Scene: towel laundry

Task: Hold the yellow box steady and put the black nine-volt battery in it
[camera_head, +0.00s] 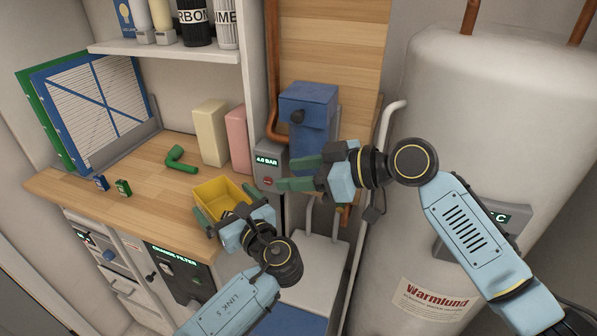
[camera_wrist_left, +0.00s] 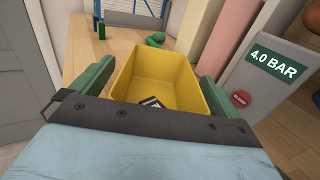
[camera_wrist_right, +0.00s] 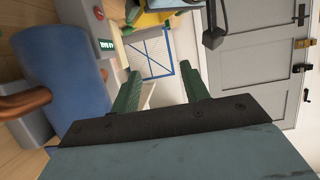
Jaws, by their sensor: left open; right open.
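The yellow box (camera_head: 228,187) is an open-topped bin near the front right edge of the wooden counter. My left gripper (camera_head: 228,206) is open, with one green finger along each side of the box; the left wrist view does not settle whether they touch it. Inside the box, in the left wrist view, lies a small black and white item (camera_wrist_left: 152,103), partly hidden by the gripper; it may be the black nine-volt battery, but I cannot tell. My right gripper (camera_head: 287,174) is open and empty, in the air right of the box; its fingers also show in the right wrist view (camera_wrist_right: 160,88).
Cream (camera_head: 210,132) and pink (camera_head: 238,140) blocks stand behind the box. A grey gauge (camera_head: 268,168) is beside it. A white tank (camera_head: 470,100) stands right.

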